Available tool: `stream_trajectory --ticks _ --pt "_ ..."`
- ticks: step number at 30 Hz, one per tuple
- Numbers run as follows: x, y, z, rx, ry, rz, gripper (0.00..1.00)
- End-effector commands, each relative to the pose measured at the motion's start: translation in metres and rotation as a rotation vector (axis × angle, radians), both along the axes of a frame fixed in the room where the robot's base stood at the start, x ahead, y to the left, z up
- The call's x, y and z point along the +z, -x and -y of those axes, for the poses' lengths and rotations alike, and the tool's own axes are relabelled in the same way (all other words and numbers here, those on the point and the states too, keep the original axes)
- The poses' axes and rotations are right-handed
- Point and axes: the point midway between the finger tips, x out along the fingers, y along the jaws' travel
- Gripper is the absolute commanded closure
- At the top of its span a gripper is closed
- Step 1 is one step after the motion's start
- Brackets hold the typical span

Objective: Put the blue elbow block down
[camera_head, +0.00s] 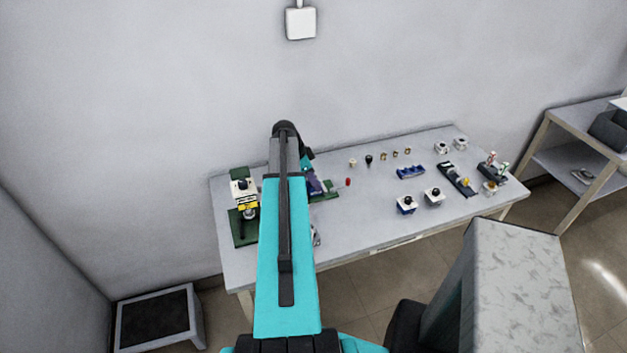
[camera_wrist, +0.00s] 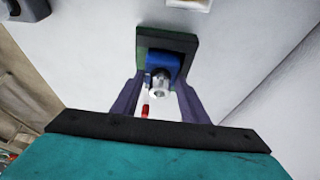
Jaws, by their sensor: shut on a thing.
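The blue elbow block (camera_wrist: 162,58), with a silver round fitting (camera_wrist: 160,82) on its near side, is between the fingers of my gripper (camera_wrist: 160,92) in the wrist view. My gripper is shut on it. A dark green plate (camera_wrist: 142,47) shows right behind the block; I cannot tell whether the block touches it. In the head view my gripper (camera_head: 315,183) is over the left part of the table, at a green fixture (camera_head: 331,195). My arm and gripper hide most of the block there.
A red-tipped piece (camera_head: 348,182) is just right of the fixture. A green-based press (camera_head: 244,208) stands to the left. The table's front middle is clear.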

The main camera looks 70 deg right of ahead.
Motion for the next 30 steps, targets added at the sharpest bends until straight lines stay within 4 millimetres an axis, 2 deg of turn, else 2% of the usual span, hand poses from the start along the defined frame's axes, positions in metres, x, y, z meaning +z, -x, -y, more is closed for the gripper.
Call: stream_trajectory --ticks 6,7,9,10,25,30 --pt "-0.004 0.000 0.000 -0.001 0.000 0.000 0.90" --pt "-0.003 0.000 0.000 -0.001 0.000 0.000 0.55" --pt "-0.002 0.000 0.000 -0.001 0.000 0.000 0.43" --pt "-0.002 0.000 0.000 -0.001 0.000 0.000 0.41" --pt "0.002 0.000 0.000 -0.001 0.000 0.000 0.41" --pt "0.012 -0.004 -0.003 -0.001 0.003 0.001 0.41"
